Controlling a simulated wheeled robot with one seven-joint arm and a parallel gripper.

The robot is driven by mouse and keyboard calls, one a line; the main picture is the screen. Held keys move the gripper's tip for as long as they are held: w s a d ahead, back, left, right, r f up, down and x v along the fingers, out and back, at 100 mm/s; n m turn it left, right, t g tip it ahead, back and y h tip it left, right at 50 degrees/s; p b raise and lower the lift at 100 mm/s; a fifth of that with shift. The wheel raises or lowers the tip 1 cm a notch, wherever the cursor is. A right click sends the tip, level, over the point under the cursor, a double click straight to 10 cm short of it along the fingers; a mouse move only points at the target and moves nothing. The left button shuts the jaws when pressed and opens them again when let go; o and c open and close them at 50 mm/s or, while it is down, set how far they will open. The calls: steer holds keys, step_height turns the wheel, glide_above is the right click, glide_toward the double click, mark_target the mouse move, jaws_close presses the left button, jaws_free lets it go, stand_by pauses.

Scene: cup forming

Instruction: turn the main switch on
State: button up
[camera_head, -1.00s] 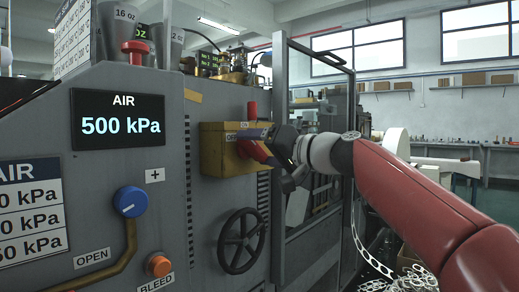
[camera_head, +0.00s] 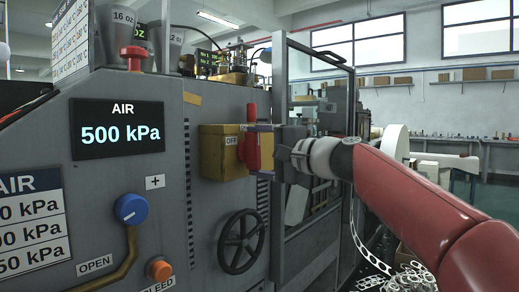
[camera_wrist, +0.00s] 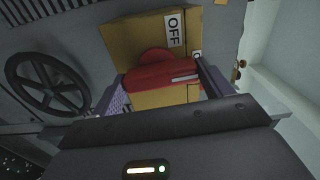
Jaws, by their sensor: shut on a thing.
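The main switch is a yellow box (camera_head: 213,152) on the grey machine panel, with a red handle (camera_head: 253,150). The handle stands upright on the box's right part. An OFF label (camera_head: 231,141) shows to its left; another label above is partly hidden. My gripper (camera_head: 264,151) comes from the right and is shut on the handle, one finger above and one below. In the wrist view the red handle (camera_wrist: 160,74) lies between the two purple fingers of my gripper (camera_wrist: 162,86). The OFF label (camera_wrist: 176,28) shows there too, with a second label mostly hidden by a finger.
A black handwheel (camera_head: 241,241) sits below the switch. A blue knob (camera_head: 131,208) and an orange button (camera_head: 159,270) are on the panel at left. The air display (camera_head: 118,129) reads 500 kPa. A framed glass door (camera_head: 312,215) stands close behind my gripper.

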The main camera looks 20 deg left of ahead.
steer(key=shift+m, duration=0.5)
steer(key=o, duration=1)
steer(key=shift+d, duration=0.1)
steer(key=b+v, duration=0.2)
steer(key=v, duration=0.5)
steer(key=shift+d, duration=0.3)
steer(key=shift+s+f, duration=0.1)
